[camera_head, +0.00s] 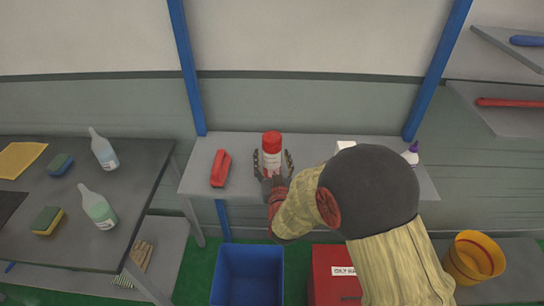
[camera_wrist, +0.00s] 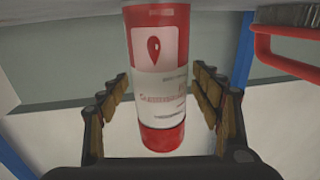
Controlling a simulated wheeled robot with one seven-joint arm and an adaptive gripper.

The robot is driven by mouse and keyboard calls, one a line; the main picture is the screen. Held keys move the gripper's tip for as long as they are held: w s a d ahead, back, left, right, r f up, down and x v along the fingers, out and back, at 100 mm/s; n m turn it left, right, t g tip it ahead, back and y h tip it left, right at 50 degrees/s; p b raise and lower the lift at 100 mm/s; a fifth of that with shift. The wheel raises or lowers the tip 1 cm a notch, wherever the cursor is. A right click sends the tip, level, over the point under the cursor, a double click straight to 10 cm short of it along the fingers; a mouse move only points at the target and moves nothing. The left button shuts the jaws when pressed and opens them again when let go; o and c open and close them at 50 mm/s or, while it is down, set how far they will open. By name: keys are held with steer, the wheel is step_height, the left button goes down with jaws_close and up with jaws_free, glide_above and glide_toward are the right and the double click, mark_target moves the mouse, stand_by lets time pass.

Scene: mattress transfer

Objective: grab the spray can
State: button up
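In the wrist view the can (camera_wrist: 160,85) appears large, with a white label, a red drop mark and red bands at both ends. My gripper (camera_head: 272,165) is at the can, with one finger on each side. In the wrist view the gripper (camera_wrist: 158,100) is open, and gaps show between the fingers and the can on both sides. My arm hides part of the shelf to the right.
A red-handled brush (camera_head: 220,168) lies on the shelf left of the can and shows at upper right in the wrist view (camera_wrist: 290,62). A white object (camera_head: 345,146) and a purple-capped bottle (camera_head: 411,153) stand to the right. A blue bin (camera_head: 247,274) is below. A dark table (camera_head: 140,180) stands left.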

steer(key=c, duration=1.3)
steer(key=shift+r, duration=0.15)
